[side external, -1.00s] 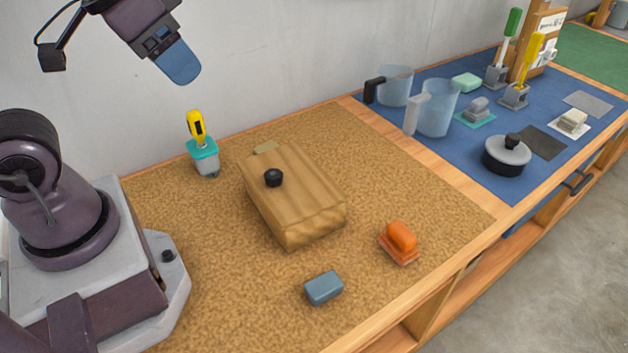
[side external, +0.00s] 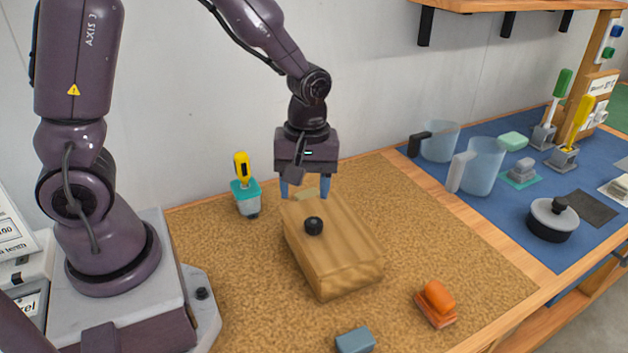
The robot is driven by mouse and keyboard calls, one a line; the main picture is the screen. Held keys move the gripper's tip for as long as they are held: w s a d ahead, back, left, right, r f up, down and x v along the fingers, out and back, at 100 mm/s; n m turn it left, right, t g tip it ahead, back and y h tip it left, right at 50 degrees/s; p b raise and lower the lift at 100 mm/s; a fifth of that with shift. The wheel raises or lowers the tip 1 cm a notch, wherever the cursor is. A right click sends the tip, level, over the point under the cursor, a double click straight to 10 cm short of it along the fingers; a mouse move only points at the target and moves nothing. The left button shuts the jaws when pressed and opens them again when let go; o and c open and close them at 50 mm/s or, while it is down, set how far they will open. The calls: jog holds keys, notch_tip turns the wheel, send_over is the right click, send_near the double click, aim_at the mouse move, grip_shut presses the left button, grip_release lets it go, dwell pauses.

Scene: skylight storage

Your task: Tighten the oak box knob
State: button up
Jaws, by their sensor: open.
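The oak box (side external: 338,254) sits on the cork mat in the middle of the side external view. Its black knob (side external: 313,226) stands on the top face, towards the left. My gripper (side external: 305,192) is open, fingers pointing down, at the back end of the box and behind the knob in the picture. Nothing shows between the blue fingertips except part of a small pale tab (side external: 305,195) at the box's back edge. I cannot tell how high the fingertips are above the box.
A yellow-handled screwdriver stands in a teal-topped holder (side external: 246,196) left of the box. An orange-handled block (side external: 436,304) and a blue-grey block (side external: 355,341) lie in front. Jugs (side external: 480,168) and a lidded pot (side external: 552,220) stand on the blue mat at right.

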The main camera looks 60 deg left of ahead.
aim_at(314, 222)
jog(key=shift+w+a+f+n, duration=0.15)
jog(key=shift+w+n, duration=0.45)
jog(key=shift+n, duration=0.6)
jog(key=shift+w+n+t, duration=0.25)
jog(key=shift+n+t, duration=0.05)
jog(key=shift+n, duration=0.4)
jog(key=shift+w+n, duration=0.1)
jog(key=shift+n, duration=0.5)
jog(key=shift+f, duration=3.7)
jog(key=shift+f, duration=0.2)
